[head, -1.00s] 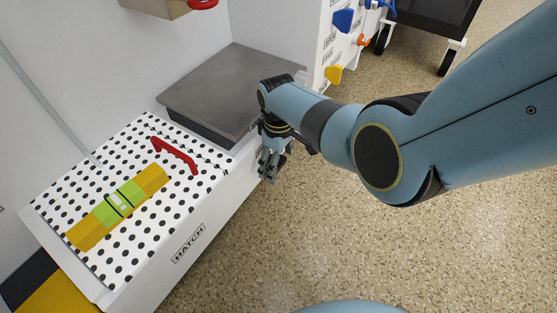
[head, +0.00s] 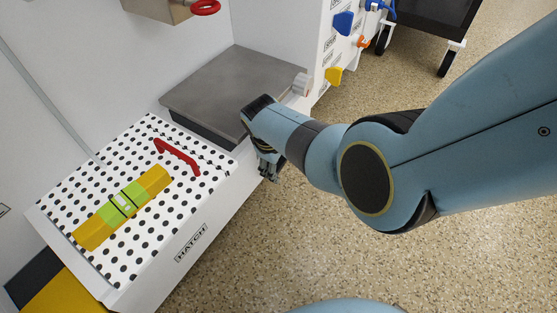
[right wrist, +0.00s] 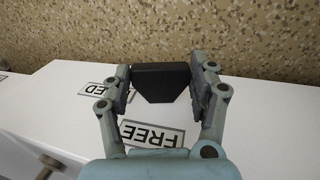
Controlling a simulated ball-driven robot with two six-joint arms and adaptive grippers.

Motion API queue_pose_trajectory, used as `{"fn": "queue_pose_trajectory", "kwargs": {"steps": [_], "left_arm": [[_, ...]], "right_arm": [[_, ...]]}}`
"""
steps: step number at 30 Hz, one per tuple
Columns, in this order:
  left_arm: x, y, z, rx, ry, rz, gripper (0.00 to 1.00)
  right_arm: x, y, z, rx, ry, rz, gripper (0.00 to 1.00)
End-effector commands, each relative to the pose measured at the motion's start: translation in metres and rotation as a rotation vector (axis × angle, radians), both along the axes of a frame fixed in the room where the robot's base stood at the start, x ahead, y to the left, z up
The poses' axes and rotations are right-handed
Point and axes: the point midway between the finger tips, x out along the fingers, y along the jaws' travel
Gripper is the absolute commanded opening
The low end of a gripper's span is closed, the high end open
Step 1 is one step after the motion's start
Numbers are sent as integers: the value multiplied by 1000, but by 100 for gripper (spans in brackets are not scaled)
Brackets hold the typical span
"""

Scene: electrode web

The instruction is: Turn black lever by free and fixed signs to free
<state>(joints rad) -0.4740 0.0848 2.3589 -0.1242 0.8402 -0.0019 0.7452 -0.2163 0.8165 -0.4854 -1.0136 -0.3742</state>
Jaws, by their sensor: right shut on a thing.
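The black lever (right wrist: 161,82) shows in the right wrist view between the two fingers of my right gripper (right wrist: 163,88). The gripper is shut on it. The lever points away from the white panel, toward the speckled floor. The FREE sign (right wrist: 152,134) lies just below the lever in that view. The FIXED sign (right wrist: 100,89) is to the left, partly hidden by the left finger. In the head view my right gripper (head: 268,170) is at the white front edge beside the grey plate, and the lever is hidden there. My left gripper is not in view.
A dotted white hatch top (head: 84,208) with a red handle (head: 177,156) and a yellow-green bar (head: 122,207) is to the left. A grey plate (head: 228,92) lies behind my gripper. Blue (head: 343,23) and yellow (head: 333,76) knobs stand at the back.

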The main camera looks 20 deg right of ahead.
Motion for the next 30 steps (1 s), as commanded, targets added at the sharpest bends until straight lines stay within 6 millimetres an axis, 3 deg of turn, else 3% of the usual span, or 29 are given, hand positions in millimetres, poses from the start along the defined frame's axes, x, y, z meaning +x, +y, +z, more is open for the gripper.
{"fn": "queue_pose_trajectory", "kwargs": {"steps": [8, 9, 14, 30], "left_arm": [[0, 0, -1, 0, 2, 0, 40], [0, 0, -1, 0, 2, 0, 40], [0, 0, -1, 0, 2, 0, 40], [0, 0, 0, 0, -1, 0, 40]], "right_arm": [[-1, -1, -1, -4, -1, 0, 27], [-1, -1, -1, -4, 0, 0, 63], [-1, 0, -1, -3, -1, 1, 84], [0, -1, 0, 3, 3, 0, 85]]}}
